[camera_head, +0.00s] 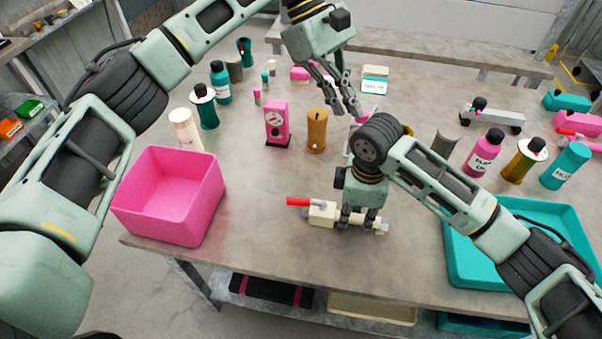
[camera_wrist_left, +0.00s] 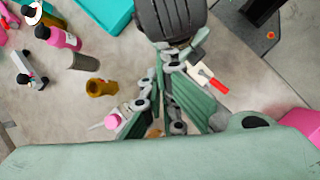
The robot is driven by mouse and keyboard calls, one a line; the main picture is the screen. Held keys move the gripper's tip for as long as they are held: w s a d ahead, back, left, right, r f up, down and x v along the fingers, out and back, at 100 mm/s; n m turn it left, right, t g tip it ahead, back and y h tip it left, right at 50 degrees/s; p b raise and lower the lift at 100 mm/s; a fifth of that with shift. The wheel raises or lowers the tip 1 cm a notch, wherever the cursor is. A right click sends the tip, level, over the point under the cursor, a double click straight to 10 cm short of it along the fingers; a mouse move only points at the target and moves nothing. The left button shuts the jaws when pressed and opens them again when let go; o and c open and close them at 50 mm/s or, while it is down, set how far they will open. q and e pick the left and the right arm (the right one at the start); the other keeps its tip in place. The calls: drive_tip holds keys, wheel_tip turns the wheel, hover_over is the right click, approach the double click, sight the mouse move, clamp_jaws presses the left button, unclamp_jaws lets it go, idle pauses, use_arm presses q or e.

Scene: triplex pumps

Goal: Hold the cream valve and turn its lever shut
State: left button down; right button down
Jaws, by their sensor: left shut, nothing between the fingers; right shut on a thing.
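The cream valve (camera_head: 322,214) lies on the grey table near its front edge. Its red lever (camera_head: 298,201) sticks out to the left, roughly along the body. My right gripper (camera_head: 362,222) is shut on the valve's right part from above and hides some of it. My left gripper (camera_head: 349,108) is shut and empty. It is above the table, farther back than the valve and apart from it. In the left wrist view, part of the valve (camera_wrist_left: 196,76) and the red lever (camera_wrist_left: 218,86) show beyond my left fingers.
A pink bin (camera_head: 170,195) stands left of the valve, and a teal tray (camera_head: 480,278) lies at the right. Behind the valve stand an orange-brown cylinder (camera_head: 317,131) and a pink gauge box (camera_head: 277,123). Several bottles stand at both sides. The table left of the lever is clear.

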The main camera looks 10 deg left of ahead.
sight(305, 203)
use_arm(q)
drive_tip(key=w+a+f+m+y, duration=0.45)
drive_tip(key=a+f+m, duration=0.4)
drive_tip(key=f, duration=0.25)
drive_tip(key=shift+y, duration=0.45)
drive_tip(key=x, duration=0.9)
drive_tip(key=shift+s+a+f, duration=0.2)
drive_tip(key=shift+s+f, duration=0.05)
drive_tip(key=shift+s, duration=0.2)
drive_tip(key=shift+s+d+f, duration=0.1)
drive_tip(key=shift+s+d, duration=0.05)
drive_tip(key=shift+s, duration=0.8)
drive_tip(key=shift+s+d+f, duration=0.15)
drive_tip(key=shift+s, duration=0.8)
